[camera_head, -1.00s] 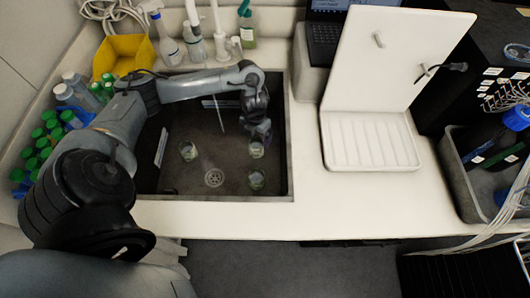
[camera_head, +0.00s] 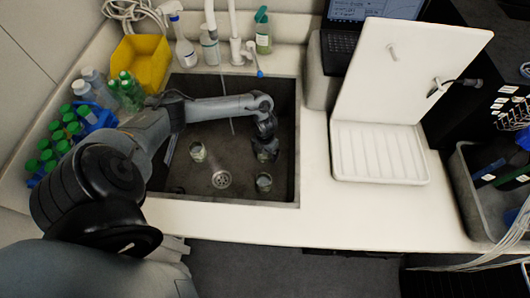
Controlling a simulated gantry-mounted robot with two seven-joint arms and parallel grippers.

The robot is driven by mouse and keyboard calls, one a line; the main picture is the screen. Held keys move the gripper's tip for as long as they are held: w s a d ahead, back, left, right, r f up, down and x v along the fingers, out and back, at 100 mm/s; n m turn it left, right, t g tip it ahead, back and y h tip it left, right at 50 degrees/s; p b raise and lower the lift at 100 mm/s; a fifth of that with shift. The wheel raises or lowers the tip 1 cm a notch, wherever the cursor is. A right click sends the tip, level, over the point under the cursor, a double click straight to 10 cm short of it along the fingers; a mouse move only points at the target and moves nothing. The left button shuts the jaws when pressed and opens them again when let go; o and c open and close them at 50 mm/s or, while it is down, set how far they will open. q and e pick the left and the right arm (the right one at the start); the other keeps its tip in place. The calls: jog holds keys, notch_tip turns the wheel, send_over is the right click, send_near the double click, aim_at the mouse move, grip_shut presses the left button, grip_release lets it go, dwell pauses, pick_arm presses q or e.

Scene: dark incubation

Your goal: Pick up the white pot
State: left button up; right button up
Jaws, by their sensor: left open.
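Small clear glass pots stand in the dark sink (camera_head: 225,110). One pot (camera_head: 198,151) is left of the drain, and another (camera_head: 264,181) is right of it near the front. My left gripper (camera_head: 266,156) is open in the right part of the sink, at a third pot that it mostly hides. I cannot tell whether the fingers are around this pot or only above it. No pot looks plainly white. My right gripper is out of view.
The sink's front edge and taps (camera_head: 236,48) bound the space. Green-capped bottles (camera_head: 68,128) and a yellow bin (camera_head: 140,62) are at left. A grey tub (camera_head: 462,190) is far right.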

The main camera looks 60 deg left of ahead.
pick_arm(q)
jog(key=shift+f, duration=0.2)
jog(key=c, duration=1.2)
jog(key=shift+r, duration=0.15)
notch_tip(320, 180, up, 10)
jog(key=shift+b, duration=0.3)
